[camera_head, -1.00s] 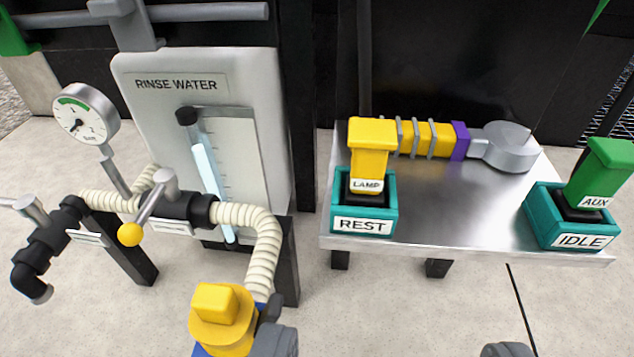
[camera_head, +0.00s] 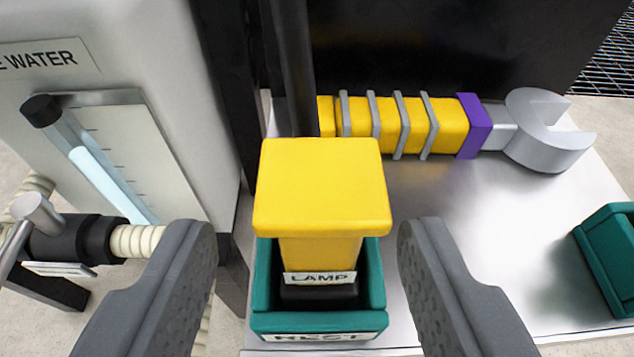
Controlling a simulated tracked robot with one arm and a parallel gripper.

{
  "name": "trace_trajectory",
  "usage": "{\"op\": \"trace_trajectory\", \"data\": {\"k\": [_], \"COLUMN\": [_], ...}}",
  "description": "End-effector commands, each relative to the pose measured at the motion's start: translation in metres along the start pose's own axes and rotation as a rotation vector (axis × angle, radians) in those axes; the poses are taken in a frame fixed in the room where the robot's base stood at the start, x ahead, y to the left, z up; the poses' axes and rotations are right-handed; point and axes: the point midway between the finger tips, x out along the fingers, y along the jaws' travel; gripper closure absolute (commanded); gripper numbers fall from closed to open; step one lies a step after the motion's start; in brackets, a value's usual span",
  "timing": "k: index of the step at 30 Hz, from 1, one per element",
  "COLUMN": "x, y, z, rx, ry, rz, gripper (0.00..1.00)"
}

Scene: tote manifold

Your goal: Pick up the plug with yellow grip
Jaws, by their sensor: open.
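The plug with yellow grip (camera_head: 321,200), labelled LAMP, stands upright in the teal holder (camera_head: 264,305) marked REST. Its wide yellow top faces me and its dark lower part sits inside the holder. My gripper (camera_head: 308,245) is open, with one grey finger to the left of the plug and the other to its right. Neither finger appears to touch the plug. The plug's lower end is hidden inside the holder.
The holder stands on a metal shelf (camera_head: 480,230). A yellow-handled wrench (camera_head: 450,125) with a purple band lies behind the plug. A second teal holder (camera_head: 612,255) is at the right edge. The rinse water tank (camera_head: 120,110) and a valve pipe stand at left.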

Motion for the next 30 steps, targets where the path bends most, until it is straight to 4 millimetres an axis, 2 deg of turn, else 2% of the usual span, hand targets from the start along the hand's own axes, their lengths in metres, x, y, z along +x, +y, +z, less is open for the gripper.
{"op": "trace_trajectory", "data": {"k": [8, 16, 24, 25, 27, 30], "x": [0.015, 0.051, 0.056, 0.056, 0.055, 0.055], "y": [0.001, 0.004, 0.005, 0.005, 0.005, 0.005], "z": [0.002, 0.002, 0.0, 0.0, 0.0, 0.0], "rx": [0.001, 0.002, 0.002, 0.002, 0.002, 0.002], "ry": [-0.002, 0.0, -0.001, -0.001, -0.002, -0.002], "rz": [0.0, 0.001, 0.002, 0.002, 0.002, 0.002], "gripper": [0.51, 0.51, 0.51, 0.56, 0.76, 1.0]}}
